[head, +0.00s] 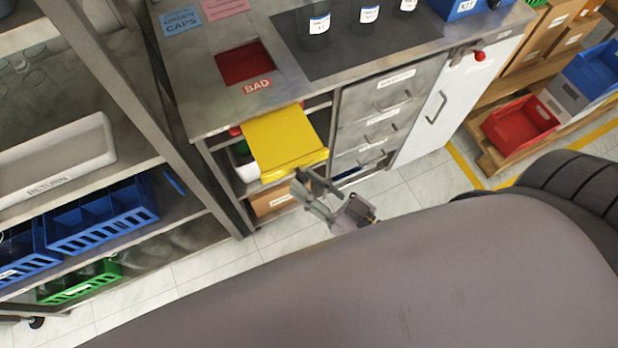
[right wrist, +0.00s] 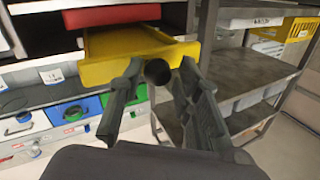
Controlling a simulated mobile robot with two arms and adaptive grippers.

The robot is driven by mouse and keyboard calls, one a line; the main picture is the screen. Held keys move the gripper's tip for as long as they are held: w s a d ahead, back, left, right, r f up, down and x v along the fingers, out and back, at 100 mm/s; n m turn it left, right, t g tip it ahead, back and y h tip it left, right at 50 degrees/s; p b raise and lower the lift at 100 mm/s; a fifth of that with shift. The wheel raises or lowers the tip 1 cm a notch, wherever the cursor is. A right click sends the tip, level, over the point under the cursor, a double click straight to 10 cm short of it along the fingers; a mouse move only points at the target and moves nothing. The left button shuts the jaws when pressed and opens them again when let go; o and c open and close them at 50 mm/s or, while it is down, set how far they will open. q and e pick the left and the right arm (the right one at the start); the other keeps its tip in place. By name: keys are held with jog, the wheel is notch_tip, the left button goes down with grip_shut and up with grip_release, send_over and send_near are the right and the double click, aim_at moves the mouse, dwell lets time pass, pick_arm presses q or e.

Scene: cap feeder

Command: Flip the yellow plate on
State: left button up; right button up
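The yellow plate (head: 283,140) sticks out at a slant from the open cabinet under the worktop, below the red BAD opening. My right gripper (head: 305,181) is just beyond the plate's front lower edge. In the right wrist view the plate (right wrist: 125,62) lies ahead, its edge near the fingertips. The two fingers of the right gripper (right wrist: 160,78) stand apart, with a dark round piece between them that I cannot identify. I cannot tell whether a finger touches the plate. My left gripper is not in view.
A red BAD opening (head: 245,63) lies in the worktop above. A shelf rack with blue crates (head: 100,215) is on the left. A red bin (head: 520,122) sits at right. Tiled floor is clear in front of the cabinet.

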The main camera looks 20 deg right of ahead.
jog(key=shift+d, duration=0.1)
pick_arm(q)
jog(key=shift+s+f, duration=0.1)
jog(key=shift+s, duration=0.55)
pick_arm(e)
jog(key=v, duration=1.2)
jog(key=s+d+f+m+g+h, duration=0.1)
jog(key=d+f+g+h, duration=0.2)
jog(key=f, duration=1.2)
jog(key=s+d+f+g+h, duration=0.1)
jog(key=d+f+g+h, duration=0.25)
jog(key=f, duration=1.15)
jog(key=s+f+g+h, duration=0.1)
jog(key=s+f+g, duration=0.3)
jog(key=s+f, duration=0.2)
jog(key=s+a+f+n+g, duration=0.1)
jog(key=s+f+g, duration=0.3)
jog(key=f, duration=0.6)
jog(key=shift+s+h, duration=0.35)
jog(key=shift+s, duration=0.6)
